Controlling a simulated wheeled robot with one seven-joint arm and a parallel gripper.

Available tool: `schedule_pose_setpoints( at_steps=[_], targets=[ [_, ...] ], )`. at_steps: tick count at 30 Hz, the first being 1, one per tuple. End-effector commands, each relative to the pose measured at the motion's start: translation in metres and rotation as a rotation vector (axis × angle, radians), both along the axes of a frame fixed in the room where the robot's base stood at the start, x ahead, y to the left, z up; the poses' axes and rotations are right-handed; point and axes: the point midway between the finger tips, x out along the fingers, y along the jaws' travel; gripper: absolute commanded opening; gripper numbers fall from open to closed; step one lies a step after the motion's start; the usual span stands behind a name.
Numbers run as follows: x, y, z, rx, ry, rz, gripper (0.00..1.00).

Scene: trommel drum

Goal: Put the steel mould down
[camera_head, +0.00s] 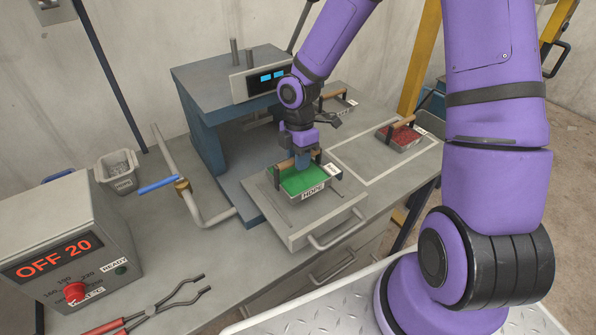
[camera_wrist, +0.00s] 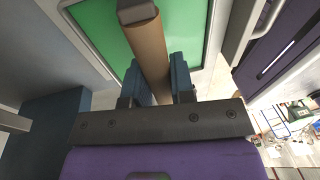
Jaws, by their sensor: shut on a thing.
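The steel mould (camera_head: 318,191) holds green material and carries an HDPE label on its front. It sits at the grey pull-out plate with the front handle, in front of the blue press; I cannot tell whether it rests fully on the plate. My gripper (camera_head: 302,163) points down over it and is shut on its brown bar handle (camera_head: 283,164). In the wrist view the handle (camera_wrist: 149,50) lies between the two blue fingers of my gripper (camera_wrist: 160,82). The green fill (camera_wrist: 108,30) shows beyond.
The pull-out plate (camera_head: 288,229) has bare margins around the mould. The blue press (camera_head: 205,125) stands behind. Tongs (camera_head: 160,308) and a control box (camera_head: 60,245) are at the left.

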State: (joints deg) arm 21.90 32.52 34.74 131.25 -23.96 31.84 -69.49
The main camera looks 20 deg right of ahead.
Motion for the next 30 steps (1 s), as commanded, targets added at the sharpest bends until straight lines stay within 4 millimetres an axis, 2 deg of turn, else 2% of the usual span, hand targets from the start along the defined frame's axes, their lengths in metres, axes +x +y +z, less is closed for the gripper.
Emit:
schedule_pose_setpoints(
  at_steps=[5, 13, 25, 26, 29, 30],
  targets=[
    [0.000, 0.001, -0.009, -0.001, 0.000, 0.002, 0.00],
    [0.000, 0.001, -0.040, 0.000, 0.001, 0.001, 0.00],
    [0.000, 0.000, -0.045, -0.001, 0.000, 0.001, 0.00],
    [0.000, 0.000, -0.045, -0.001, 0.000, 0.001, 0.25],
    [0.000, 0.000, -0.045, -0.001, 0.000, 0.000, 0.48],
    [0.000, 0.000, -0.045, -0.001, 0.000, 0.000, 0.48]
  ],
)
